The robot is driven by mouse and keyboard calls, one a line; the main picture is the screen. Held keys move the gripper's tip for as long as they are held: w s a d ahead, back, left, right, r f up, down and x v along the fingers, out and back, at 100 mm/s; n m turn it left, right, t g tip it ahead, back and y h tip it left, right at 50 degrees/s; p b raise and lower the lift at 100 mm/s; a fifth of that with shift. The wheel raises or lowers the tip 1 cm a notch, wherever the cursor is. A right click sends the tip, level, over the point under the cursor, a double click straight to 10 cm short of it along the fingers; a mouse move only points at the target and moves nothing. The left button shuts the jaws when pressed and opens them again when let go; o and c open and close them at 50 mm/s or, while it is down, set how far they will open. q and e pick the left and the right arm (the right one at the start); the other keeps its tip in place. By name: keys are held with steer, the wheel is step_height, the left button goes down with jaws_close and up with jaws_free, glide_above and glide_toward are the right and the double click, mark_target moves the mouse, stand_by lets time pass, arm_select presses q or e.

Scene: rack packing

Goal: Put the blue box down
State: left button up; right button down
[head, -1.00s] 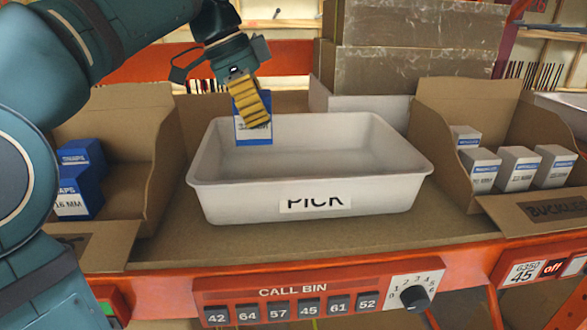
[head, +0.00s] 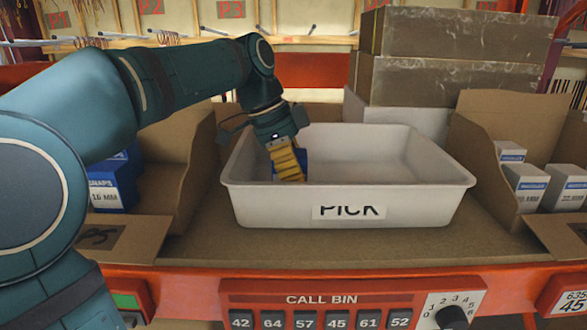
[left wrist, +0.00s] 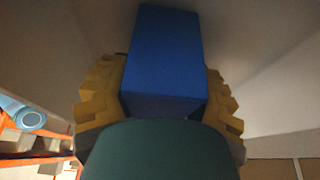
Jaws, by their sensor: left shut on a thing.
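My left gripper (head: 288,163) reaches down into the left part of the white bin labelled PICK (head: 420,205). Its yellow fingers are shut on a blue box (head: 302,158), mostly hidden in the head view by the fingers and the bin's front wall. In the left wrist view the blue box (left wrist: 165,60) sits between the two yellow fingers, with pale bin walls around it. I cannot tell whether the box touches the bin floor. My right gripper is not in view.
An open carton with blue boxes (head: 112,185) stands at the left. Another carton at the right holds several white boxes (head: 528,185). Large brown boxes (head: 450,75) are stacked behind the bin. A red rail with call buttons (head: 330,300) runs along the front.

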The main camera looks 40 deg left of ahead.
arm_select(q)
steer(key=shift+f, duration=0.1)
steer(key=o, duration=1.3)
steer(key=shift+r, duration=0.35)
steer(key=p+v, duration=0.2)
steer(key=v, duration=0.9)
steer(key=shift+s+a+r, duration=0.1)
steer(key=shift+r, duration=0.15)
